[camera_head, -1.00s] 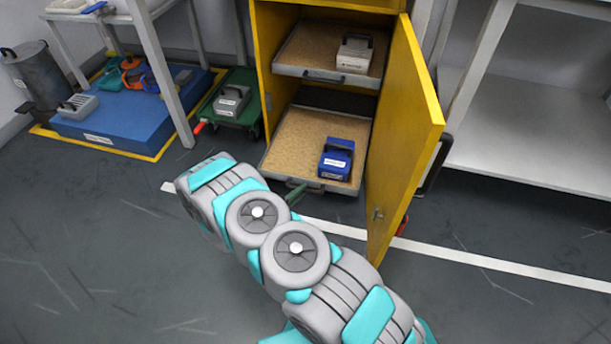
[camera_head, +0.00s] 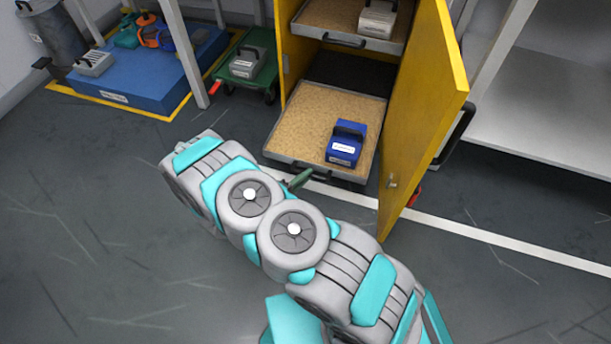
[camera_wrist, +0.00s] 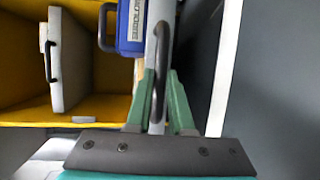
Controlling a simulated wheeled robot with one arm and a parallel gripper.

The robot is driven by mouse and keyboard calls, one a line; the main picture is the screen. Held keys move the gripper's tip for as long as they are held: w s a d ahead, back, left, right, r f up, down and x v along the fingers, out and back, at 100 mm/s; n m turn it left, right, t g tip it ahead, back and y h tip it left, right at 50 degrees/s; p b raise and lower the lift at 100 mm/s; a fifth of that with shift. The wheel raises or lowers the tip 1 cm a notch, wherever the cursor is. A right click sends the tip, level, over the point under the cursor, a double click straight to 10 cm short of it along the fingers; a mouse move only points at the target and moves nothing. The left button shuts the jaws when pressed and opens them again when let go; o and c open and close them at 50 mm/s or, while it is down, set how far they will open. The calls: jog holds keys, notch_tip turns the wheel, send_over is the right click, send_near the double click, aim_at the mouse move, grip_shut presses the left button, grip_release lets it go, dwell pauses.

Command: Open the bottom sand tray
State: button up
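The bottom sand tray (camera_head: 285,158) is drawn well out of the yellow cabinet, with dark cabinet floor showing behind it. A blue pouch cell case (camera_head: 345,145) with a black handle stands on its sand at the right. My gripper (camera_head: 298,180) is at the tray's front edge, mostly hidden by my arm. In the wrist view the green fingers (camera_wrist: 161,85) lie on either side of the tray's dark bar handle (camera_wrist: 163,50) and appear closed on it. The blue case also shows there (camera_wrist: 130,22).
The upper tray (camera_head: 350,38) holds a pale case (camera_head: 378,18). The yellow door (camera_head: 425,110) stands open to the right of the tray. A green cart (camera_head: 243,85) and blue platform (camera_head: 140,85) are at left. The floor at front left is clear.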

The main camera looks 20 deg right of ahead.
jog(key=shift+o, duration=0.8)
jog(key=shift+a, duration=0.15)
jog(key=v, duration=0.7)
jog(key=shift+s+a, duration=0.2)
jog(key=shift+r, duration=0.1)
